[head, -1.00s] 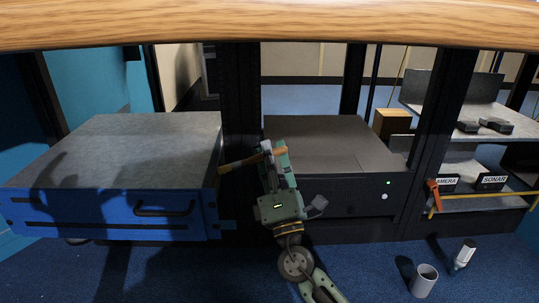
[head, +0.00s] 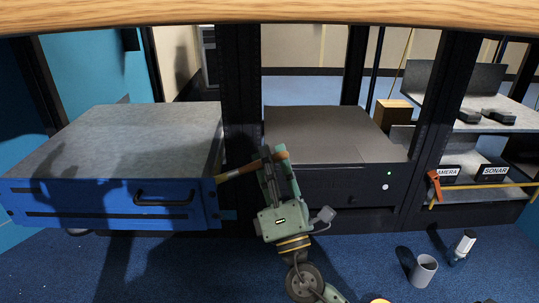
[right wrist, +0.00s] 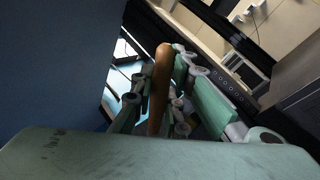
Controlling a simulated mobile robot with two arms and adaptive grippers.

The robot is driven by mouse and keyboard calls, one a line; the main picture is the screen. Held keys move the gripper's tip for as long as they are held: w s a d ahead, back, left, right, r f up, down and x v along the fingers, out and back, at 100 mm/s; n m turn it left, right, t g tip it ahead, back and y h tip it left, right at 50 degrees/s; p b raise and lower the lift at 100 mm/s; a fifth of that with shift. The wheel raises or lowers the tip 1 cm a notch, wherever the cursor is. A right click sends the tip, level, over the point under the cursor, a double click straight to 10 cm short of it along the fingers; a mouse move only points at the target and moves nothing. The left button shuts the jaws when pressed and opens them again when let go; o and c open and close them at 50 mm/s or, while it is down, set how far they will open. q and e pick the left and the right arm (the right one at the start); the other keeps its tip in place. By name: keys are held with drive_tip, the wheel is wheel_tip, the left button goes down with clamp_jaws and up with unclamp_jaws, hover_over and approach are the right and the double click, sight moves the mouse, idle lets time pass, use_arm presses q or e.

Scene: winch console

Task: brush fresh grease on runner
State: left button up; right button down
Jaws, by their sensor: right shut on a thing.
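My right gripper (head: 270,165) is shut on the brown wooden handle of a brush (head: 240,171). The handle also shows between the fingers in the right wrist view (right wrist: 160,88). The brush points left, and its far end is at the right side of the pulled-out blue drawer (head: 105,207). The runner on that side is hard to make out. I cannot tell whether the bristles touch it. No grease can be told apart. My left gripper is not in view.
A dark rack unit (head: 345,180) stands right of the gripper, close to it. A grey mug (head: 423,270) and a white-and-dark bottle (head: 462,247) stand on the blue carpet at lower right. A wooden edge (head: 270,17) crosses the top. Black rack posts stand behind the gripper.

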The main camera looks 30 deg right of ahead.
drive_tip(key=shift+w+d+f+m+h, duration=0.5)
drive_tip(key=shift+w+d+f+m, duration=0.35)
drive_tip(key=shift+w+d, duration=3.55)
drive_tip(key=shift+g, duration=0.5)
drive_tip(key=shift+s+a, duration=4.5)
drive_tip(key=shift+a, duration=0.05)
drive_tip(key=shift+s+a+f, duration=0.15)
drive_tip(key=shift+s+f, duration=0.05)
drive_tip(key=s+d, duration=0.3)
drive_tip(key=d, duration=0.2)
drive_tip(key=shift+r, duration=0.25)
drive_tip(key=shift+s+d, duration=0.15)
drive_tip(key=shift+d, duration=0.05)
